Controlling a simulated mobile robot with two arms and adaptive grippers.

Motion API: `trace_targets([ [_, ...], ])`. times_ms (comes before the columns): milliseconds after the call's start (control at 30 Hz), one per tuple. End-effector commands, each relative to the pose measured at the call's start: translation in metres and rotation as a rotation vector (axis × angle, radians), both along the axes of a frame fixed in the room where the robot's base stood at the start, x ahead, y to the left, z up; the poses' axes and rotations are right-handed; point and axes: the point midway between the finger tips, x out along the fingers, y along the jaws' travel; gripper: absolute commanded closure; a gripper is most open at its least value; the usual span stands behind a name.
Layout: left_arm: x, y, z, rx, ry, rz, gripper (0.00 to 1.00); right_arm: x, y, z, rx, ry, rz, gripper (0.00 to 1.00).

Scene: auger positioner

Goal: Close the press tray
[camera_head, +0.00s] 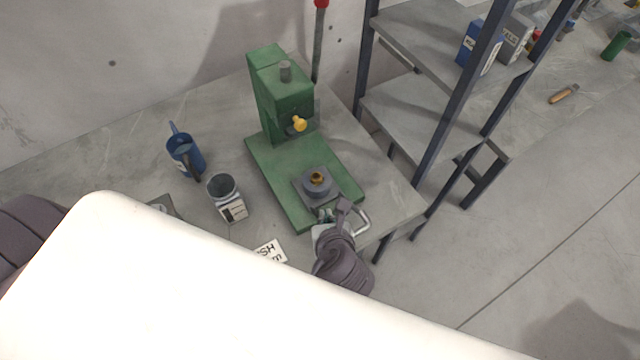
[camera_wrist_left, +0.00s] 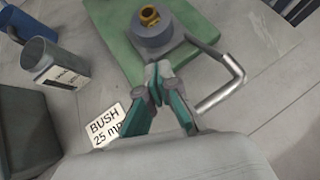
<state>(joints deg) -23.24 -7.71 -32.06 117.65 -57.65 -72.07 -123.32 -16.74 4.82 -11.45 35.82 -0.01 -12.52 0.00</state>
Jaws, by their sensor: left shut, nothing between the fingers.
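The green press (camera_head: 284,95) stands on the workbench with its green base plate (camera_head: 275,175) toward me. The grey press tray (camera_head: 335,197) lies over the front part of the base plate, out in front of the press column. It carries a round grey holder with a brass bushing (camera_head: 317,177), also seen in the left wrist view (camera_wrist_left: 149,16). A bent metal handle (camera_head: 362,222) sticks out from the tray's front; it also shows in the wrist view (camera_wrist_left: 232,82). My left gripper (camera_head: 328,212) is shut and empty, its tips (camera_wrist_left: 158,72) at the tray's front edge beside the handle; contact is unclear.
A label reading BUSH 25 mm (camera_wrist_left: 105,127) lies left of my gripper. A labelled grey cup (camera_head: 235,210) and a blue container (camera_head: 190,158) stand left of the press. A shelf rack (camera_head: 425,110) stands close on the right. A white part covers the lower head view.

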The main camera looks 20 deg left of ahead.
Motion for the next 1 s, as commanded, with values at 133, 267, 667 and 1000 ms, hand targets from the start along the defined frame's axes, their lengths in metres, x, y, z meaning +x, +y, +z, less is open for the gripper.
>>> trace_targets([
  [133,0.004,0.003,-0.002,0.006,0.001,-0.003,1.00,0.014,0.009,0.003,0.011,-0.019,-0.003,0.60],
  [267,0.016,0.010,-0.014,0.007,0.002,-0.003,1.00,0.009,0.010,0.006,0.012,-0.012,-0.003,0.60],
  [667,0.058,0.033,-0.058,0.005,0.001,-0.002,1.00,-0.024,-0.001,0.016,-0.003,0.037,0.000,0.60],
  [1000,0.064,0.037,-0.066,0.003,0.001,-0.001,1.00,0.001,0.001,0.018,0.001,-0.001,0.000,0.60],
])
